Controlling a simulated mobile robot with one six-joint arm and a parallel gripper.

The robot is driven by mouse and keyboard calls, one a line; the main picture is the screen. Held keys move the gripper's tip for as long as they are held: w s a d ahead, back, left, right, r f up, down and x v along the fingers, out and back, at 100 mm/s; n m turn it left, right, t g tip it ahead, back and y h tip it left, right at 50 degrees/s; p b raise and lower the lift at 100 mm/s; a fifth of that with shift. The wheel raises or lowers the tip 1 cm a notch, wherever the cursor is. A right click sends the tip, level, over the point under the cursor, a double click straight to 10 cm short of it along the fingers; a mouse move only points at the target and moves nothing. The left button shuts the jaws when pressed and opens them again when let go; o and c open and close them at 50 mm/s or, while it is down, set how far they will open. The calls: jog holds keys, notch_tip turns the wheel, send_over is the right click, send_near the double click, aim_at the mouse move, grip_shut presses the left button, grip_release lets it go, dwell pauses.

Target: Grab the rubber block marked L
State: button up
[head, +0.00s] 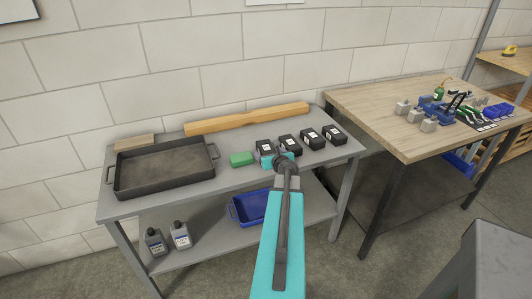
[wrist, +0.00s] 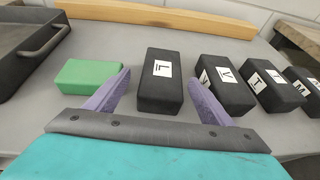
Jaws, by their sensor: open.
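The black rubber block marked L (wrist: 159,84) stands on the grey table in the wrist view, its white label facing up and underlined. In the head view the leftmost black block (head: 264,146) is partly covered by my arm. My gripper (wrist: 163,88) is open, with one purple finger on each side of the L block. The left finger lies between a green block (wrist: 88,77) and the L block. The right finger is between the L block and the block marked V (wrist: 226,85). I cannot tell whether either finger touches a block.
A dark tray (head: 163,168) is at left and a wooden beam (head: 247,118) lies behind. A wooden workbench (head: 385,105) with clamps stands at right. A blue bin (head: 252,207) is on the lower shelf.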

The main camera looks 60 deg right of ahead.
aim_at(268, 150)
jog(key=shift+w+d, duration=0.1)
jog(key=shift+p+x, duration=0.6)
jog(key=shift+x, duration=1.9)
jog(key=shift+d+r, duration=0.1)
jog(key=c, duration=1.5)
jog(key=shift+c, duration=0.2)
jog(key=shift+r, duration=0.15)
